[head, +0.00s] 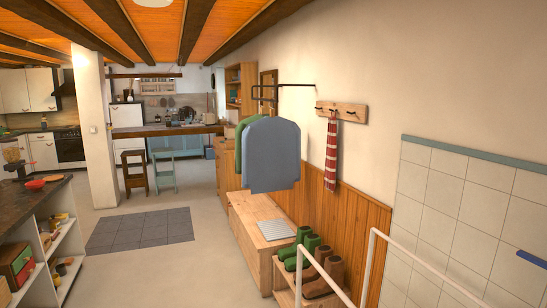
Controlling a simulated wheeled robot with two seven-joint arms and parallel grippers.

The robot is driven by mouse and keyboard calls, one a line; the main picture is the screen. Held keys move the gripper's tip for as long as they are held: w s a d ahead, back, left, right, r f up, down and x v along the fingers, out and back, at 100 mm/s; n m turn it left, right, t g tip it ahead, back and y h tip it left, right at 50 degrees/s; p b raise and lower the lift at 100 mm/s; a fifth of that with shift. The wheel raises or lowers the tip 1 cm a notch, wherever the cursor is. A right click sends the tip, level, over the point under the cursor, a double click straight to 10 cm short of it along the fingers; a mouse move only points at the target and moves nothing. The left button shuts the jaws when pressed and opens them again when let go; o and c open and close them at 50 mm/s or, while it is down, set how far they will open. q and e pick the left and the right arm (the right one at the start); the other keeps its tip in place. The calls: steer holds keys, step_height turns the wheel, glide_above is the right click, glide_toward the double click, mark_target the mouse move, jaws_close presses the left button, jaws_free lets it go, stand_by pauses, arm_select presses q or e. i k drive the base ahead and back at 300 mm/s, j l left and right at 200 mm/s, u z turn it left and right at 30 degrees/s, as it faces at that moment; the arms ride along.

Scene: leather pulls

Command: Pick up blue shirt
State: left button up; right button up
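The blue shirt (272,155) hangs in the middle of the head view as a flat grey-blue shape with rounded top corners. It hangs below a dark metal wall rail (290,85); how it is attached to the rail is hidden. A green garment (239,134) hangs behind it, showing along its left edge. The shirt's lower edge is above a wooden bench (245,222), apart from it. Neither of my grippers shows in this view.
A grey slatted mat (275,230) lies on the bench. Green boots (301,244) and brown boots (324,277) stand on a low rack. A red-striped scarf (331,154) hangs from a peg board (341,110). White railing (420,262) crosses the lower right. Floor left of the bench is clear.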

mark_target(271, 146)
steer(key=i+j+u, duration=0.35)
steer(key=i, duration=0.85)
steer(key=i+u, duration=0.3)
steer(key=i, duration=0.9)
steer(key=i+z, duration=0.1)
steer(key=i, duration=0.6)
steer(key=i+j, duration=0.2)
steer(key=i, duration=0.55)
steer(key=i+j+z, duration=0.15)
steer(key=i, duration=0.55)
